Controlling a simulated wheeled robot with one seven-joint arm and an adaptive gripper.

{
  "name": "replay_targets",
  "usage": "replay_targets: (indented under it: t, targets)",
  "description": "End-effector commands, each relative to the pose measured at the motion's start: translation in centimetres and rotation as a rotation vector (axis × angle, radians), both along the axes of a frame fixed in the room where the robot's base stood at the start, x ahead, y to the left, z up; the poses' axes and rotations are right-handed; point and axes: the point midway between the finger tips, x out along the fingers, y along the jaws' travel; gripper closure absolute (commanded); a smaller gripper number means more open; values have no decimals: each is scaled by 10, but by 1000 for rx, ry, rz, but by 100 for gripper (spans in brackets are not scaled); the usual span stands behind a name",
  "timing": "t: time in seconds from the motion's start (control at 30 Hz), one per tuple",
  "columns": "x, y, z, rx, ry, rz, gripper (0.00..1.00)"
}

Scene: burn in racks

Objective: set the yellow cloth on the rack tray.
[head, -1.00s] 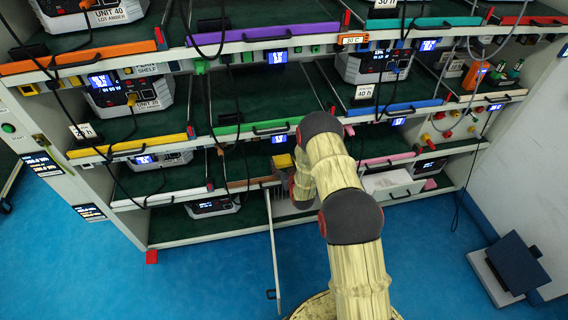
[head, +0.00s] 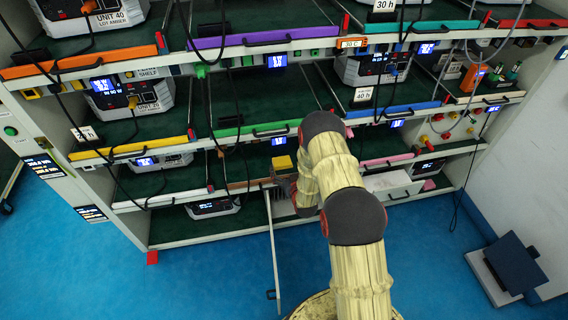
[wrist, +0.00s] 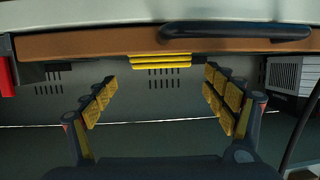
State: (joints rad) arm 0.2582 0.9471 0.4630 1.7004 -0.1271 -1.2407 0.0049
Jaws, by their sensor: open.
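The yellow cloth (head: 283,162) shows in the head view as a small yellow patch by the brown-fronted rack tray (head: 250,185), just above my wrist. In the wrist view the cloth (wrist: 160,61) looks like a folded, layered stack at the lower edge of the tray's brown front (wrist: 100,43). My gripper (wrist: 160,88) is open, its yellow-padded fingers spread left and right with an empty gap between them. The cloth lies beyond the fingertips, between their lines, and seems apart from them. I cannot tell what the cloth rests on. My arm hides most of the gripper in the head view.
A dark handle (wrist: 235,31) sticks out from the brown front. Other shelves hold boxed units (head: 130,92) and hanging cables. A white open drawer (head: 393,184) is to the right. A thin pale bar (head: 273,245) reaches from the rack over the clear blue floor.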

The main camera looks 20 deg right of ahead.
Motion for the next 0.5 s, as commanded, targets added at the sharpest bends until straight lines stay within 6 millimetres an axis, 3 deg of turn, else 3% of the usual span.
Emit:
replay_targets:
  t: [0.1,0.3,0.5]
  targets:
    - [-26,3,11,0,3,-1,15]
    - [-59,8,20,0,2,-1,15]
    - [-75,10,25,0,-1,-1,15]
